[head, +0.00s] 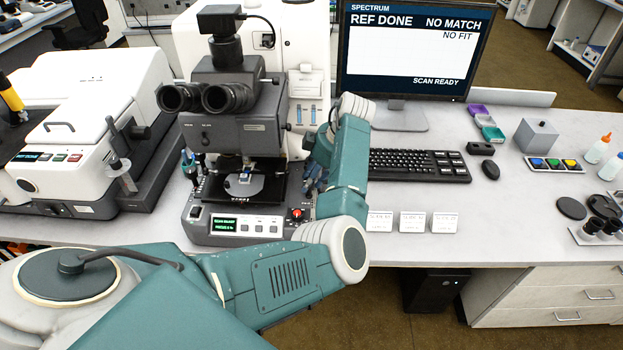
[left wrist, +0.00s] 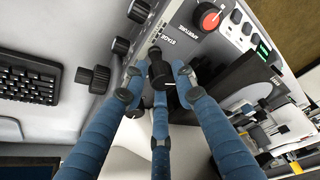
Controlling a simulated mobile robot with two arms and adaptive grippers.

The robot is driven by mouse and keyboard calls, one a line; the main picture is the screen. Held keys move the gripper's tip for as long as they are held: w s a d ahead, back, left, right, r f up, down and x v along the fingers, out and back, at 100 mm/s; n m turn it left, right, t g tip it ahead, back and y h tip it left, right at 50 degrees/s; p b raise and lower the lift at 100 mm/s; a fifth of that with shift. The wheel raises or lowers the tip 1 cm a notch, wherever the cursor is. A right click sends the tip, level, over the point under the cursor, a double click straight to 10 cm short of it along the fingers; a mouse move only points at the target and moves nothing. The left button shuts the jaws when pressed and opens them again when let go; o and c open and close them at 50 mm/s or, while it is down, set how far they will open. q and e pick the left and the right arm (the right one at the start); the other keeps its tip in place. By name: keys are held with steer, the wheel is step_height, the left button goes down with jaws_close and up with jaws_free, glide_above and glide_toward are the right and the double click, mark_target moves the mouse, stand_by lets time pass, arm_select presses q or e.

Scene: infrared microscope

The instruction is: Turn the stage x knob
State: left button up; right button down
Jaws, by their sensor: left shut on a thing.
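The infrared microscope (head: 232,110) stands on the bench. My left gripper (head: 314,172) is at the right side of its base, with the arm crossing in front. In the left wrist view, the blue fingers of the left gripper (left wrist: 160,88) are closed around a black knob (left wrist: 157,66) with a white mark on its end. A "STAGE" label (left wrist: 168,43) is printed beside it on the panel; I take this for the stage x knob, though its own marking is partly hidden. My right gripper is not in view.
Other black knobs (left wrist: 121,46) sit close by on the same side. A red knob (left wrist: 210,17) is on the panel. The keyboard (head: 417,165) and monitor (head: 416,50) stand to the right. Three white cards (head: 412,222) stand near the bench's front edge.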

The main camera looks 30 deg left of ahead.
arm_select(q)
steer(key=shift+s+a+r+p, duration=0.15)
steer(key=shift+r+p, duration=0.1)
steer(key=shift+p, duration=0.45)
steer(key=shift+f+m, duration=0.15)
steer(key=shift+m, duration=0.15)
steer(key=o, duration=0.9)
steer(key=shift+o, duration=0.9)
steer(key=shift+a, duration=0.1)
steer(key=v, duration=1.2)
steer(key=shift+s, duration=0.2)
